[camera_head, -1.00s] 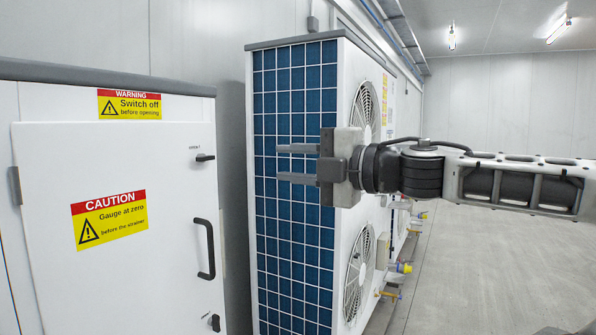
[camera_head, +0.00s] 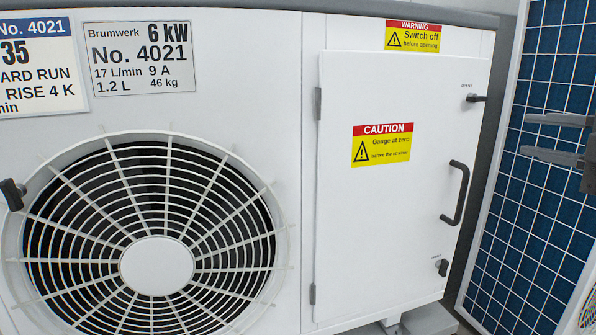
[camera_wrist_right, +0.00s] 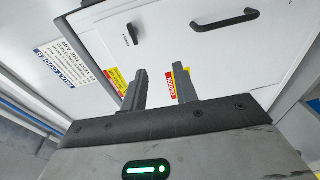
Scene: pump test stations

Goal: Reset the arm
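My right gripper (camera_head: 545,138) shows at the right edge of the head view, in front of the blue gridded panel. Its two fingers point left, apart, with nothing between them. In the right wrist view the gripper (camera_wrist_right: 160,88) also shows two separated, empty fingers, with the white door (camera_wrist_right: 200,45) and its labels beyond. Most of my right arm is outside the head view. My left gripper is not in view.
A white pump unit with a round fan grille (camera_head: 155,265) fills the left. Its closed door (camera_head: 385,215) has a black handle (camera_head: 456,193), a small upper latch (camera_head: 476,98) and a yellow caution label (camera_head: 382,144). A blue gridded panel (camera_head: 540,220) stands at right.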

